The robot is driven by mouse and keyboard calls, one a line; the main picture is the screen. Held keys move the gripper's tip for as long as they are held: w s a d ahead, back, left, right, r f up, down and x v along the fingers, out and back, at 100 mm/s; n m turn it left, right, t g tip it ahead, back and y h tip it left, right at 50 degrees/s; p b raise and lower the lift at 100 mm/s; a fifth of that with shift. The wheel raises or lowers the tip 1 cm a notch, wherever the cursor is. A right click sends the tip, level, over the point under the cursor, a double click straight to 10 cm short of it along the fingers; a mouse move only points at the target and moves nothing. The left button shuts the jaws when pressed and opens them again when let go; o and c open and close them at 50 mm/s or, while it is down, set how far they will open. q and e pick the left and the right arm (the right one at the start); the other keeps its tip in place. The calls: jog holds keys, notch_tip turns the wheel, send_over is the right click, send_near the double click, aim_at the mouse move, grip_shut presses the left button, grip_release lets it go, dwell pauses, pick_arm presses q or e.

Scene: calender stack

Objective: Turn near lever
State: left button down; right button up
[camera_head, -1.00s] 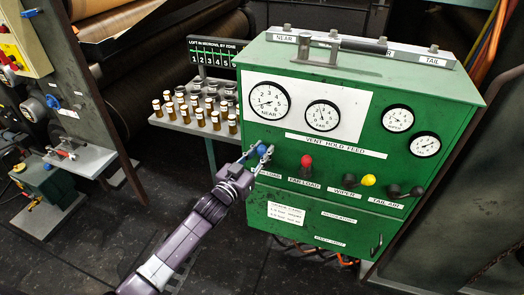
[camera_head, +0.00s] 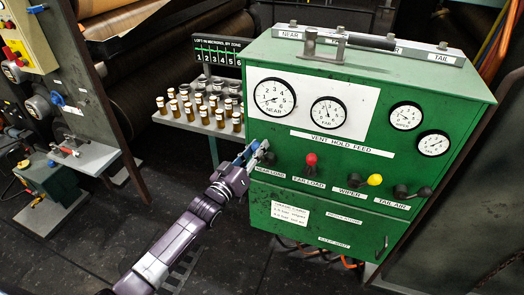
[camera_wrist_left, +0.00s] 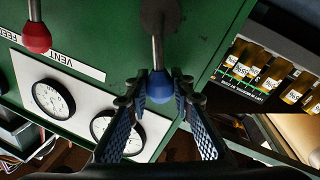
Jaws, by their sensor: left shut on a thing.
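The near lever has a blue knob (camera_wrist_left: 160,87) on a metal shaft (camera_wrist_left: 157,48) that comes out of the green panel. My left gripper (camera_head: 256,153) is at the left end of the lever row, above the NEAR LOAD label. In the left wrist view, the left gripper (camera_wrist_left: 160,100) has its two blue-padded fingers on either side of the knob, shut on it. In the head view the fingers largely hide the knob. The NEAR gauge (camera_head: 273,97) is above the gripper. My right gripper is not in view.
A red-knobbed lever (camera_head: 311,159), a yellow-knobbed lever (camera_head: 374,180) and a black-knobbed lever (camera_head: 424,192) stand to the right on the green cabinet (camera_head: 330,185). A shelf of small bottles (camera_head: 205,107) is at the left.

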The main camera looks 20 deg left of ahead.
pick_arm(q)
jog(key=shift+a+f+n+b, duration=0.3)
jog(key=shift+a+n+b, duration=0.2)
jog(key=shift+n, duration=0.4)
jog(key=shift+a+f+n+b, duration=0.3)
jog(key=shift+a+n+b, duration=0.15)
jog(key=shift+n, duration=0.45)
jog(key=shift+t+y, duration=0.3)
jog(key=c, duration=1.7)
grip_release()
jog(key=shift+o, duration=0.2)
jog(key=v, duration=1.2)
jog(key=shift+f, duration=0.1)
